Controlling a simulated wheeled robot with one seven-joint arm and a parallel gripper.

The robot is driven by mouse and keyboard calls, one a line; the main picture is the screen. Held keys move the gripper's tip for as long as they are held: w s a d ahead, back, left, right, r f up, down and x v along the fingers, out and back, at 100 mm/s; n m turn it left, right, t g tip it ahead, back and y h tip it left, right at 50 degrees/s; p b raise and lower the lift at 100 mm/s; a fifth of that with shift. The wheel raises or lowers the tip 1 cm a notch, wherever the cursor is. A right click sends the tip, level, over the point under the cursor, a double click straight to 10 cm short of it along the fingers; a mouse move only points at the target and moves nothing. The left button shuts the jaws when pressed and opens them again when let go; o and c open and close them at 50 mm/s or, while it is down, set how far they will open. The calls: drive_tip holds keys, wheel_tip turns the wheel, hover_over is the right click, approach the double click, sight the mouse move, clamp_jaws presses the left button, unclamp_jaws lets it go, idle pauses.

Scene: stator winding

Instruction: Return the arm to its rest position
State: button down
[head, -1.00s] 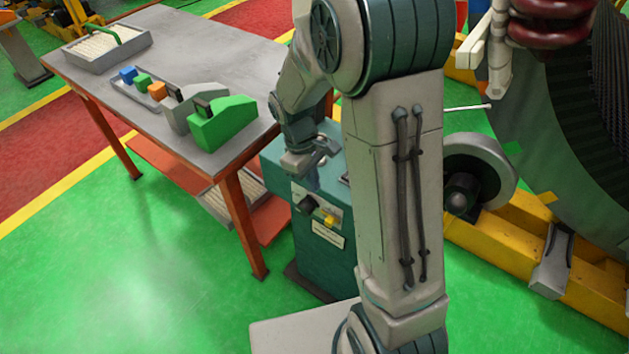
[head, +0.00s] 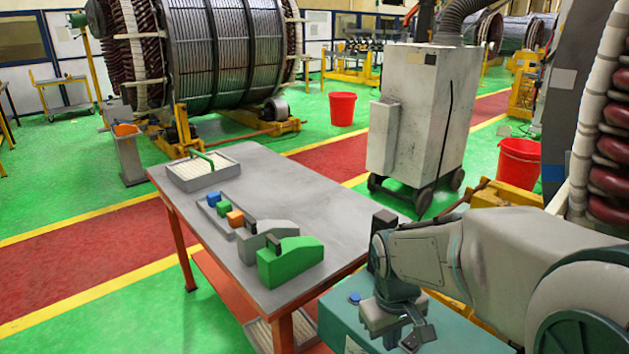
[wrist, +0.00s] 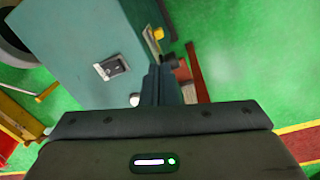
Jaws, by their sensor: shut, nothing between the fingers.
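My arm (head: 480,250) reaches in from the right in the head view, bent, with its wrist over the teal control cabinet (head: 350,312). My gripper (head: 416,334) hangs low at the arm's end above the cabinet, beside the table's near right corner. In the wrist view the narrow dark fingers (wrist: 160,84) are together with nothing between them. The same teal cabinet shows there with a black switch (wrist: 112,67) on its face. I cannot tell the exact gap between fingers and cabinet.
The grey table (head: 290,190) carries a slatted tray (head: 204,168), small coloured blocks, and a grey and a green tool (head: 290,260). A large grey machine on wheels (head: 425,115) stands behind. Coils of a stator (head: 610,130) rise at the right edge.

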drive_tip(key=s+r+m+t, duration=0.2)
drive_tip(key=s+r+m, duration=0.2)
drive_tip(key=s, duration=0.4)
drive_tip(key=shift+s+d+r+t+y, duration=0.2)
drive_tip(key=shift+d+r+t+y, duration=0.2)
drive_tip(key=shift+r, duration=0.25)
idle(1.2)
